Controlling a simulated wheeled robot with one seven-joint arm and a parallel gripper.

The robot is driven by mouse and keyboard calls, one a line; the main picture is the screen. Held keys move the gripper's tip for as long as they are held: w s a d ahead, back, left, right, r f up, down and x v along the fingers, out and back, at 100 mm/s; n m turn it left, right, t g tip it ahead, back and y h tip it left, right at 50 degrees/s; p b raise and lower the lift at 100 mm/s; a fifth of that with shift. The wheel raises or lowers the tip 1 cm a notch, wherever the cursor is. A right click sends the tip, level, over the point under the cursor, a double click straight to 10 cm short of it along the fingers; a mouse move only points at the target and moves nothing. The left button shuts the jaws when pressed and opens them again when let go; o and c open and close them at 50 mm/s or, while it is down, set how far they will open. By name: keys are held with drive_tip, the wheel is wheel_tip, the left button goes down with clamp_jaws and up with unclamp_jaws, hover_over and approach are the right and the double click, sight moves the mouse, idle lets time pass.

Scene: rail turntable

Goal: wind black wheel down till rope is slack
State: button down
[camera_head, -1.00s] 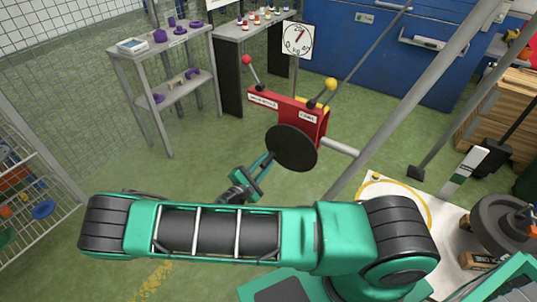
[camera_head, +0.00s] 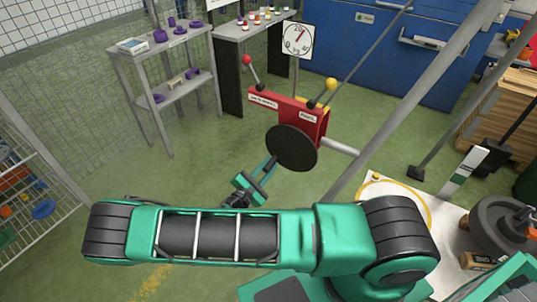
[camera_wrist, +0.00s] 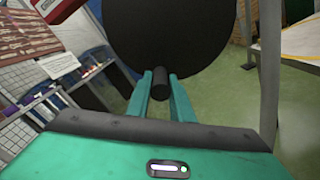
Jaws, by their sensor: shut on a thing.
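The black wheel (camera_head: 291,148) is a round disc on the front of a red winch box (camera_head: 290,108). In the wrist view the wheel (camera_wrist: 172,35) fills the top middle. My gripper (camera_head: 269,164) reaches up to the wheel's lower left edge. In the wrist view my gripper (camera_wrist: 160,84) is shut on a short dark handle (camera_wrist: 161,92) that stands out from the wheel, one finger each side. A thin grey line (camera_head: 370,54) runs from the winch up to the right; I cannot tell whether it is the rope or how taut it is.
A round dial (camera_head: 297,41) stands behind the winch, its reading unclear. Two levers, with a red knob (camera_head: 246,60) and a yellow knob (camera_head: 331,84), rise from the box. A grey post (camera_head: 424,87) slants at right. Shelves (camera_head: 165,50) stand at left. Green floor is clear between.

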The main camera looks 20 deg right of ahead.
drive_tip(key=shift+s+f, duration=0.15)
drive_tip(key=shift+s+d+f+n, duration=0.2)
drive_tip(key=shift+s+d+n, duration=0.1)
drive_tip(key=shift+n, duration=0.3)
drive_tip(key=shift+s+d+f+n, duration=0.2)
drive_tip(key=shift+s+n, duration=0.1)
drive_tip(key=shift+n, duration=0.3)
drive_tip(key=shift+s+d+f+n, duration=0.15)
drive_tip(key=shift+s+d+n, duration=0.15)
drive_tip(key=shift+n, duration=0.3)
drive_tip(key=shift+s+d+f+n, duration=0.15)
drive_tip(key=shift+s+n, duration=0.25)
drive_tip(key=shift+n, duration=0.2)
drive_tip(key=shift+s+d, duration=0.1)
drive_tip(key=shift+s+d+n, duration=0.45)
drive_tip(key=shift+s+n, duration=0.2)
drive_tip(key=shift+n, duration=0.55)
drive_tip(key=shift+s+d, duration=0.1)
